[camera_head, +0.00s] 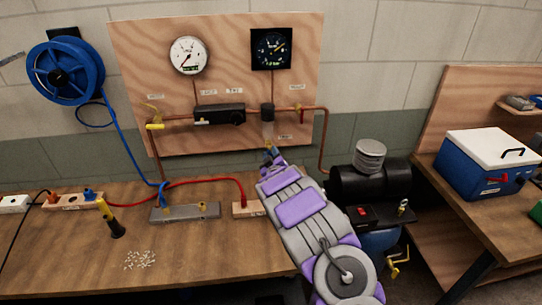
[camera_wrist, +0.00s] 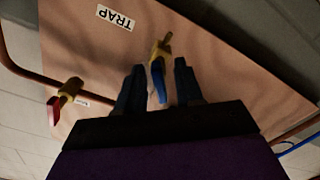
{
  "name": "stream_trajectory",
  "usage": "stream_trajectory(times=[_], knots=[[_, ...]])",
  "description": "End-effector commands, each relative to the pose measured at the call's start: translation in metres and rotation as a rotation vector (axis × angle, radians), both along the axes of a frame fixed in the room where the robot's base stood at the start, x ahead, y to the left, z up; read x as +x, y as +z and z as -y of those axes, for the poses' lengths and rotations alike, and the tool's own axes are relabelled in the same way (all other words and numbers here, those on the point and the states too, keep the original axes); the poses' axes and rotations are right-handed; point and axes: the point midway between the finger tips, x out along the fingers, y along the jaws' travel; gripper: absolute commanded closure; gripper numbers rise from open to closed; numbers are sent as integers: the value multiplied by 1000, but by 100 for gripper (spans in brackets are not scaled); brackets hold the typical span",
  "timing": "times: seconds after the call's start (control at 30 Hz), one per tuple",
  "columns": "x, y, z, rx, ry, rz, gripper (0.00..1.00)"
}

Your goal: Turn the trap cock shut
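The trap cock (camera_wrist: 161,52) shows in the wrist view as a small brass body with a blue lever (camera_wrist: 158,82) hanging toward me. My gripper (camera_wrist: 158,78) is open, with one dark finger on each side of the blue lever. Gaps show between the lever and both fingers, so neither appears to touch it. In the head view my gripper (camera_head: 271,153) is at the plywood board, just below the trap bowl (camera_head: 268,125). There my fingers and arm largely hide the cock. The TRAP label (camera_wrist: 116,18) is beside the cock.
A red-handled valve (camera_wrist: 66,98) on copper pipe is left in the wrist view. The plywood board (camera_head: 135,60) carries two gauges and a black regulator (camera_head: 220,114). A black compressor (camera_head: 370,180) stands right of my arm. The workbench (camera_head: 60,260) holds hoses and a yellow-handled tool (camera_head: 110,220).

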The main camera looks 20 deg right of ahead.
Motion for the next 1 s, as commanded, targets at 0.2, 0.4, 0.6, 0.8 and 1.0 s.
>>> stream_trajectory(times=[0.2,0.4,0.6,0.8,1.0], knots=[[1,0,1,1,0,0,64],[1,0,2,1,0,0,76],[1,0,2,1,0,0,95],[1,0,2,1,-1,0,100],[1,0,2,15,0,2,100]])
